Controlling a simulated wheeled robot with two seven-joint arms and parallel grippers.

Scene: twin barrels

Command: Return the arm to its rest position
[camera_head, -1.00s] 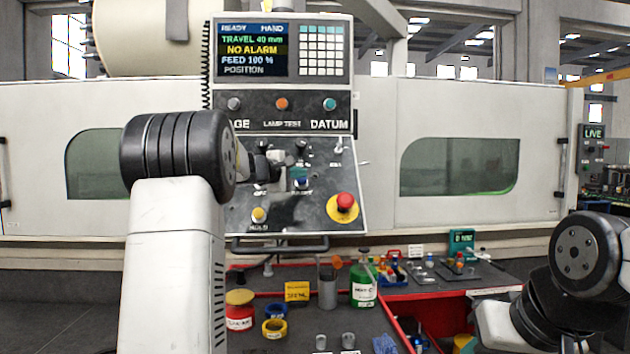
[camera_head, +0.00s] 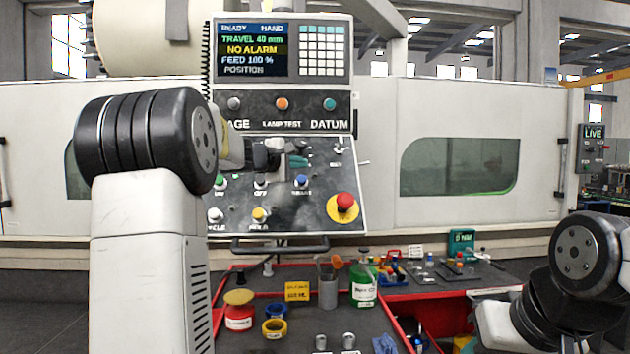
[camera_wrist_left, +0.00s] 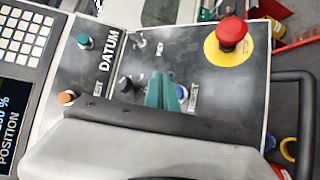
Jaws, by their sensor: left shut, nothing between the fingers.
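My left arm rises at the left of the head view. Its gripper (camera_head: 298,163) is in front of the control panel (camera_head: 290,207), pointing right, with its fingers closed and empty. The wrist hides part of the panel's left side. In the left wrist view the green fingertips (camera_wrist_left: 163,93) show together over the panel, with a blue button (camera_wrist_left: 181,92) just beside them. I cannot tell whether they touch the panel. My right arm is folded at the lower right of the head view; its gripper is not in view.
The panel carries a red emergency button (camera_head: 343,202) on a yellow disc, a yellow button (camera_head: 259,214) and a screen (camera_head: 252,49). A handrail (camera_head: 280,246) runs below it.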

